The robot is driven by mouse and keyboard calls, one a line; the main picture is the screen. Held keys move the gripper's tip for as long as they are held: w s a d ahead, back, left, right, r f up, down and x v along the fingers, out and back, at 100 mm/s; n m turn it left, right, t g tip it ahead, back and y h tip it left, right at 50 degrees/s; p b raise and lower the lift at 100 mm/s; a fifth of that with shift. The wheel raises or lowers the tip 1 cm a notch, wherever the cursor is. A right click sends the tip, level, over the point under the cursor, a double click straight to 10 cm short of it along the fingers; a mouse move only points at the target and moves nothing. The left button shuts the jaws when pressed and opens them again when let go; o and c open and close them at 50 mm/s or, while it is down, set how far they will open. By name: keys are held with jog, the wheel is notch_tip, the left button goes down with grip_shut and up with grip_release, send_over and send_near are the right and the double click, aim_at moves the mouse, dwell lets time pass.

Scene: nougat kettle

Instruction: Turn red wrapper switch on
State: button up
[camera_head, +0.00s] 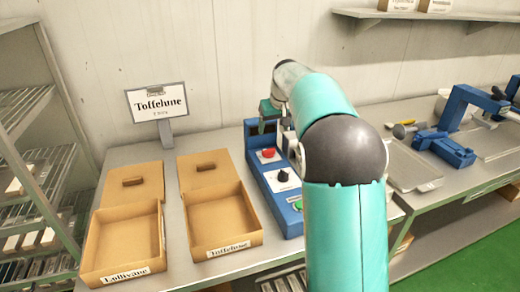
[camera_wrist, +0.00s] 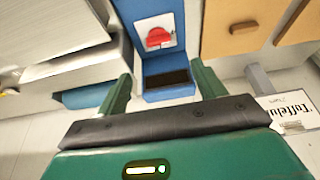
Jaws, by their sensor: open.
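The red switch (camera_head: 267,154) is a red knob on a white plate at the back of the blue wrapper machine (camera_head: 290,217). In the wrist view the red switch (camera_wrist: 158,38) shows beyond and between my fingertips; whether it is on cannot be told. My gripper (camera_wrist: 162,85) is open and empty, with green fingers either side of the machine's blue body, apart from the switch. In the head view my gripper (camera_head: 270,108) is above the machine's back end, partly hidden by my arm. A black knob (camera_head: 283,176) and a green button (camera_head: 297,205) are nearer the front.
Two open cardboard boxes, Lollivane (camera_head: 123,272) and Toffelune (camera_head: 230,246), stand left of the machine. A Toffelune sign (camera_head: 157,103) stands behind them. A metal tray (camera_head: 412,168) and blue press (camera_head: 447,145) are at the right. A wall shelf (camera_head: 440,15) hangs above.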

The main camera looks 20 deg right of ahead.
aim_at(269, 150)
jog(key=x, duration=1.2)
jog(key=shift+d+f, duration=0.25)
jog(key=shift+d, duration=0.05)
jog(key=shift+w+a+f, duration=0.1)
jog(key=shift+w+f, duration=0.1)
jog(key=shift+f, duration=0.2)
jog(key=shift+c, duration=0.2)
jog(key=c, duration=1)
